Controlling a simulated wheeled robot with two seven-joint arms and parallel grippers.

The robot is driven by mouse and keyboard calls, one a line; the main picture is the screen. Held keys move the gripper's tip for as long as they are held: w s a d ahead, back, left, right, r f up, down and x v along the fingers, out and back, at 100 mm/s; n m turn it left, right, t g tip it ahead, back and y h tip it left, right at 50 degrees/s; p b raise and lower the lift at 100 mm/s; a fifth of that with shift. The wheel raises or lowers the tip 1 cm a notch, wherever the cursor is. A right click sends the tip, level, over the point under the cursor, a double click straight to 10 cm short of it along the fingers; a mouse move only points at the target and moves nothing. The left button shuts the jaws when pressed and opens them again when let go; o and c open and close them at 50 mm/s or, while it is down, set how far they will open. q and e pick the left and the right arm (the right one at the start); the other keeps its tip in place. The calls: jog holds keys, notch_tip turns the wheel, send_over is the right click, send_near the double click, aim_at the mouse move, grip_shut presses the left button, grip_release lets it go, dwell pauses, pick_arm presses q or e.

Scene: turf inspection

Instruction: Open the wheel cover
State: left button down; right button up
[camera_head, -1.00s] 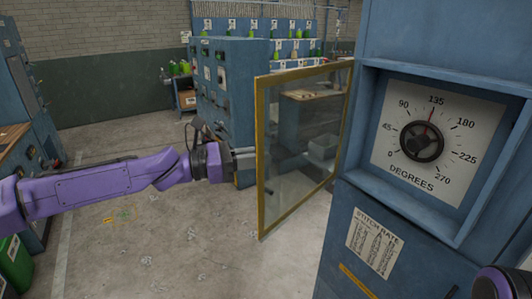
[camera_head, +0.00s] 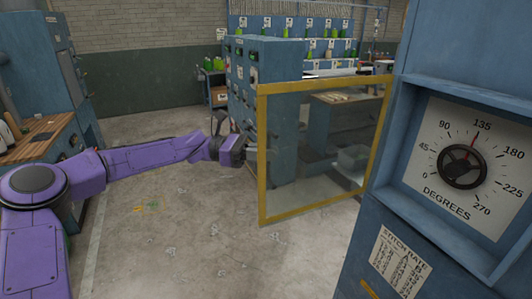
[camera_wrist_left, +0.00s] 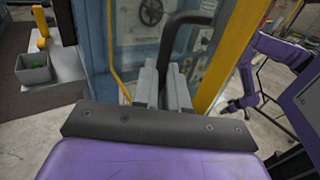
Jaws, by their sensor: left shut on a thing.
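The wheel cover (camera_head: 322,188) is a clear pane in a yellow frame, swung well out from the blue cabinet in the head view. The black wheel (camera_head: 463,167) sits uncovered on a white dial marked in degrees, its red pointer near 135. My left gripper (camera_head: 250,152) is at the cover's outer side edge. In the left wrist view its fingers (camera_wrist_left: 163,88) are shut on a dark curved handle (camera_wrist_left: 178,42) of the cover, beside the yellow frame. My right gripper does not show.
The blue cabinet (camera_head: 400,262) with a stitch rate label fills the right side. Another blue cabinet (camera_head: 270,68) stands behind the cover. A workbench (camera_head: 32,140) is at the left. The floor (camera_head: 190,225) between is clear.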

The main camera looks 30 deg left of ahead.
pick_arm(q)
jog(key=shift+r, duration=0.1)
jog(key=c, duration=1.5)
grip_release()
jog(key=shift+d, duration=0.1)
jog(key=shift+o, duration=0.8)
jog(key=shift+w+d, duration=0.15)
jog(key=b+v, duration=0.3)
jog(key=v, duration=0.7)
jog(key=shift+b, duration=0.35)
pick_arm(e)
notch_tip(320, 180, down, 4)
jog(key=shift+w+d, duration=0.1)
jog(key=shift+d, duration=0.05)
